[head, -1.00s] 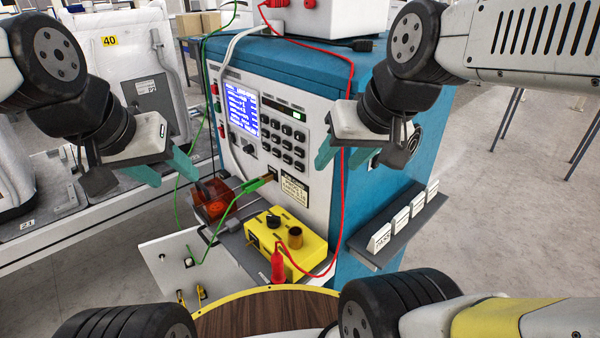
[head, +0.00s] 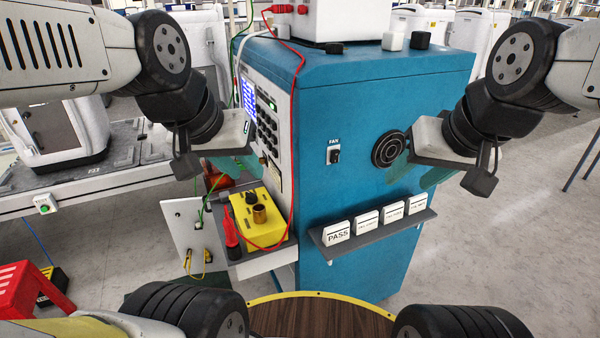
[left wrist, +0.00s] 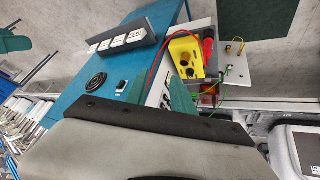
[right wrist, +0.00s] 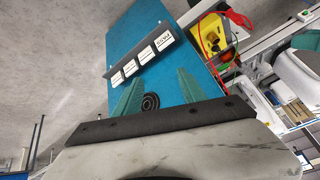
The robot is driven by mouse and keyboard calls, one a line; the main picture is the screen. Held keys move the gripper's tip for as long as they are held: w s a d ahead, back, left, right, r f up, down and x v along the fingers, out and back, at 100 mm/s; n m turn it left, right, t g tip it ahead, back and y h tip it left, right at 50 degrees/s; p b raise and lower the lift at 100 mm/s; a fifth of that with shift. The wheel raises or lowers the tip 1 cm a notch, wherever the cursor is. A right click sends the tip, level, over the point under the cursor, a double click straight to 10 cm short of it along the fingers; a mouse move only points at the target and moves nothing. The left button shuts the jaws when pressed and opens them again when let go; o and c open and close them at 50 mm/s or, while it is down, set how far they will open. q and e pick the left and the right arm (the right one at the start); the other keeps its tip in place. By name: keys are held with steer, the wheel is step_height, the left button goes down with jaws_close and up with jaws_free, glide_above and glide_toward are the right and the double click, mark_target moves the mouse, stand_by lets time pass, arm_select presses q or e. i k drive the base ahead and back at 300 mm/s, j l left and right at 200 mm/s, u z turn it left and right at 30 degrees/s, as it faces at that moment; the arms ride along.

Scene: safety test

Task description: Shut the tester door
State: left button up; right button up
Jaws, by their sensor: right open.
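The blue tester (head: 385,90) stands ahead with its side panel towards me; its white control front (head: 262,120) shows at a slant on the left. A white panel (head: 182,232), which looks like the tester door, stands open at the lower left of the front. It also shows in the left wrist view (left wrist: 252,28). My left gripper (head: 232,158) is open and empty, in front of the control front and above the door. My right gripper (head: 416,172) is open and empty, before the tester's side near the round fan vent (head: 389,149).
A yellow box (head: 262,214) with a red clip (head: 231,228) sits on a shelf beside the door, with red and green cables around it. A grey ledge (head: 372,232) with white labelled blocks juts from the side. A red stool (head: 28,290) stands left. Floor at right is clear.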

mark_target(182, 216)
steer(key=k+j, duration=0.1)
steer(key=j, duration=0.2)
steer(key=k+j, duration=0.1)
steer(key=j, duration=0.2)
steer(key=k+j, duration=0.1)
steer(key=j, duration=0.9)
steer(key=i+j, duration=0.1)
steer(key=j, duration=0.65)
steer(key=i+j, duration=0.35)
steer(key=i, duration=0.15)
steer(key=i+j+z, duration=0.15)
steer(key=i+j, duration=0.3)
steer(key=i, duration=0.45)
